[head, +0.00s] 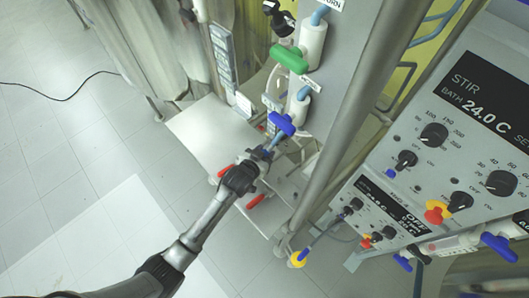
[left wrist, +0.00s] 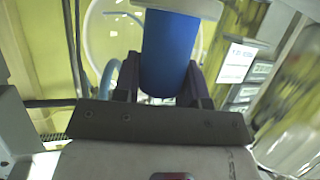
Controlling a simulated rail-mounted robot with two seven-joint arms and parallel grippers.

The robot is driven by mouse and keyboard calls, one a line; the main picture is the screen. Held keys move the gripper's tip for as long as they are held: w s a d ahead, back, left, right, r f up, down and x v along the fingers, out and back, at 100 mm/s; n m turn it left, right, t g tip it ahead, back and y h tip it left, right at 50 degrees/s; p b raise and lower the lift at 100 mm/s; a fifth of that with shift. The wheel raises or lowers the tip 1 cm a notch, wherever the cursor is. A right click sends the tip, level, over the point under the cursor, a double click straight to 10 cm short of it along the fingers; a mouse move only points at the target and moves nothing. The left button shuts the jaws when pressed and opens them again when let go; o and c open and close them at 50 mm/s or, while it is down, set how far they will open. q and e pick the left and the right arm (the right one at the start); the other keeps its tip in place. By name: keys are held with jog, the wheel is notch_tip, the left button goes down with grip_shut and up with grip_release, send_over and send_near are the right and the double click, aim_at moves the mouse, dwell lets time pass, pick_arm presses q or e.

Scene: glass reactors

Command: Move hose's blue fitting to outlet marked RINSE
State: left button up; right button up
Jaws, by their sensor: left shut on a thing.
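My left gripper (head: 267,150) reaches up from the lower left in the head view and is shut on the hose's blue fitting. In the left wrist view the fitting (left wrist: 168,52) is a blue cylinder between the two dark fingers. In the head view a light blue piece (head: 279,139) shows at the fingertips, just below a dark blue handle (head: 282,124). The handle sits below a white outlet body (head: 298,103) with a small label, too small to read. I cannot tell whether the fitting touches this outlet. My right gripper is not in view.
A metal post (head: 343,125) stands right of the outlets. Control panels (head: 480,125) with knobs fill the right. Open floor (head: 75,150) lies left.

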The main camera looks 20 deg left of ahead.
pick_arm(q)
jog(key=shift+f+b, duration=1.45)
jog(key=shift+b, duration=0.15)
jog(key=shift+f, duration=0.6)
jog(key=o, duration=0.9)
jog(key=shift+o, duration=1.3)
jog(key=shift+f, duration=0.1)
